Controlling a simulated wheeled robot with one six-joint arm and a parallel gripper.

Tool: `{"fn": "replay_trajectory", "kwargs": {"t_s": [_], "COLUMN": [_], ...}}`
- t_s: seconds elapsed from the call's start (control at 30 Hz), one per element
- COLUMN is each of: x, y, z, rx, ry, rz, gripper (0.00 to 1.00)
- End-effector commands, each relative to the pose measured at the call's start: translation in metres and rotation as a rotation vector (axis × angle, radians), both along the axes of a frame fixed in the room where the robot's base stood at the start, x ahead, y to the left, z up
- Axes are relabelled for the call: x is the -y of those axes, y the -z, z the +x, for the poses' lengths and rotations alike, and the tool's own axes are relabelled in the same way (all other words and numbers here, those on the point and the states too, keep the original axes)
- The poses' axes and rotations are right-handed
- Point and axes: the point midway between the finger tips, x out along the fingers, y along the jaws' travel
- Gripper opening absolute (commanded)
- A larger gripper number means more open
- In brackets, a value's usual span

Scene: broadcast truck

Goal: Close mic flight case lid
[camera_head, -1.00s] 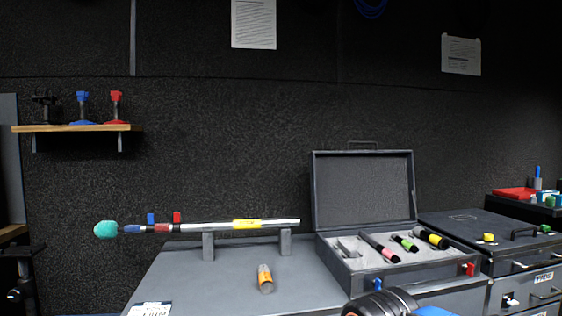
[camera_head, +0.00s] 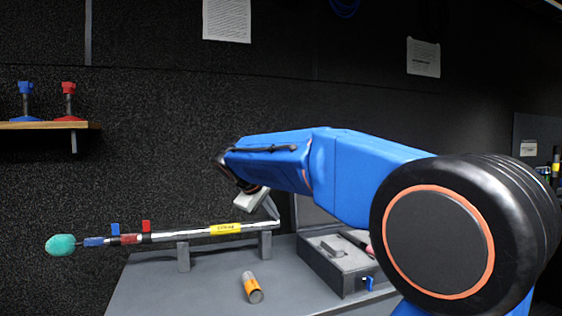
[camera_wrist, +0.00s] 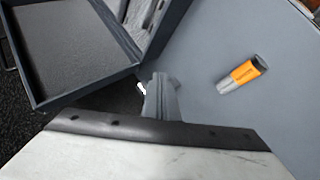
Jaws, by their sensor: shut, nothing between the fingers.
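The dark grey mic flight case (camera_head: 320,265) stands on the grey table. Its lid (camera_head: 312,213) is up at the back, mostly hidden behind my blue arm in the head view. In the wrist view the open lid (camera_wrist: 75,45) shows at upper left, its inside towards the camera, beside the case's pale foam (camera_wrist: 143,14). A pink-banded mic (camera_head: 357,241) lies in the foam; the rest of the contents are hidden. A blue latch (camera_head: 368,283) is on the case front. My gripper (camera_head: 272,208) is shut and empty, left of the lid; its fingers (camera_wrist: 161,92) show in the wrist view.
A boom pole (camera_head: 195,233) with a teal tip rests on two posts, close to my gripper in the picture. A shelf (camera_head: 45,125) is on the left wall.

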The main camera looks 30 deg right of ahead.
Motion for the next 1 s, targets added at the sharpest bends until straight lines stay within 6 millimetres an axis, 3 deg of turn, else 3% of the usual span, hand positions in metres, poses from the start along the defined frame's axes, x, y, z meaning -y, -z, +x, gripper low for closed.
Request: {"fn": "replay_trajectory", "kwargs": {"t_s": [0.03, 0.1, 0.4, 0.6, 0.8, 1.0], "x": [0.009, 0.022, 0.070, 0.096, 0.115, 0.125], "y": [-0.010, -0.024, -0.077, -0.102, -0.120, -0.128], "z": [0.022, 0.047, 0.152, 0.216, 0.267, 0.295], "rx": [-0.009, -0.019, -0.059, -0.086, -0.108, -0.122], "ry": [0.003, 0.009, 0.051, 0.095, 0.147, 0.188], "rz": [-0.041, -0.101, -0.355, -0.520, -0.672, -0.767], "gripper": [0.00, 0.00, 0.00, 0.00, 0.00, 0.00]}}
